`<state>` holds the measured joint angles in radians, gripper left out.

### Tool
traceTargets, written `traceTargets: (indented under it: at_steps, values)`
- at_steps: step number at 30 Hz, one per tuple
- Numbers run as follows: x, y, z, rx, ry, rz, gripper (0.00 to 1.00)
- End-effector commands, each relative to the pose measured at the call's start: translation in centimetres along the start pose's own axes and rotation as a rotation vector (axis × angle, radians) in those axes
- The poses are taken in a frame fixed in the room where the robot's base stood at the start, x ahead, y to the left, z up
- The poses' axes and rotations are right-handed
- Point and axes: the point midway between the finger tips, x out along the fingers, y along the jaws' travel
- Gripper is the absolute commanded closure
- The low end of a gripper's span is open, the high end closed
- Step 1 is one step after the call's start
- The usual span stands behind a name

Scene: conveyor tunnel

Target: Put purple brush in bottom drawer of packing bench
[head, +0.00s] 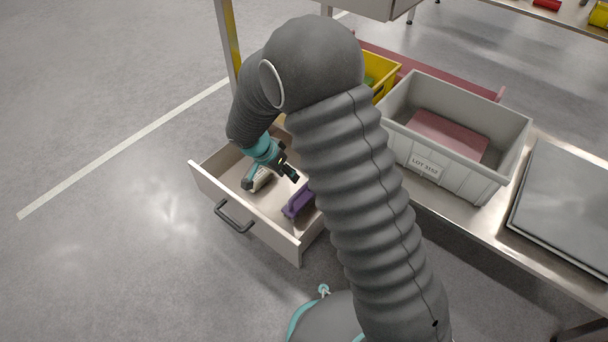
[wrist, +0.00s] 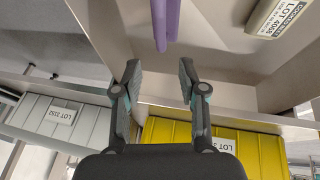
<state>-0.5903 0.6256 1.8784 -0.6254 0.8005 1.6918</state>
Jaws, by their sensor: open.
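The purple brush (head: 298,201) lies in the open drawer (head: 277,237) of the bench, towards its right side and partly hidden behind my arm. In the wrist view, part of the purple brush (wrist: 166,20) shows at the top, beyond the fingertips. My gripper (head: 270,181) is open and over the drawer, to the left of the brush. In the wrist view, nothing is between the fingers of my gripper (wrist: 159,72).
A small pale labelled box (head: 261,181) is in the drawer; it also shows in the wrist view (wrist: 277,17). A yellow bin (head: 386,76) and a grey bin (head: 440,178) stand on the bench. A dark flat panel (head: 565,205) lies at right. Floor left is clear.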

Motion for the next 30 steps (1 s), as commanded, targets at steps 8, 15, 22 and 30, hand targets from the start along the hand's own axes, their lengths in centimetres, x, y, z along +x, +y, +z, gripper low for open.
traceTargets:
  at_steps: [8,15,22,30]
  values:
    - [-1.1,0.7,-0.8,-0.002,-0.005,-0.008,0.58]
    - [-6.2,6.5,-5.0,-0.056,-0.040,-0.059,0.58]
    - [-11.3,13.9,-7.8,-0.134,-0.065,-0.134,0.58]
    - [-16.1,22.6,-8.5,-0.234,-0.053,-0.237,0.58]
